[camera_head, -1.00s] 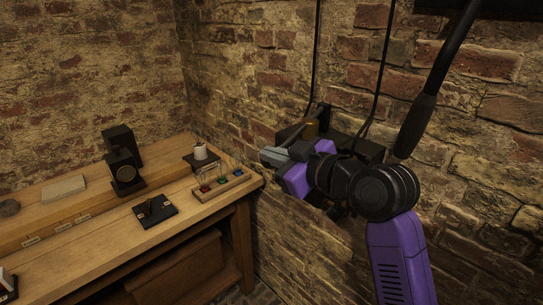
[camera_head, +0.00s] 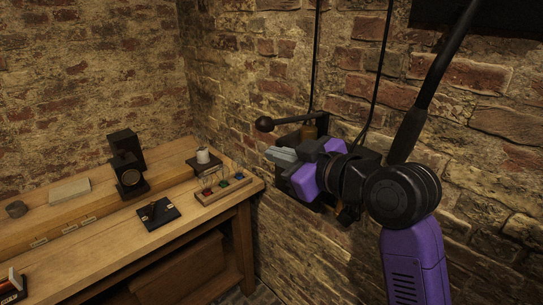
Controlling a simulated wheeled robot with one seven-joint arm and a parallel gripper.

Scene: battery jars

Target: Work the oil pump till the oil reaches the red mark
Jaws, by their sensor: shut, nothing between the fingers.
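The oil pump (camera_head: 372,158) looks like the dark box on the brick wall, mostly hidden behind my gripper and wrist. A black lever (camera_head: 290,121) with a round knob (camera_head: 265,124) reaches out to the left from it, nearly level. A brownish, brass-like part (camera_head: 309,131) stands by the lever's inner end. My gripper (camera_head: 277,154) is shut and empty. Its grey fingertips point left and appear below the lever and knob, with a visible gap in the picture. The oil level and the red mark cannot be made out.
Dark cables (camera_head: 316,60) run up the wall. A thick black rod (camera_head: 440,75) is at right.

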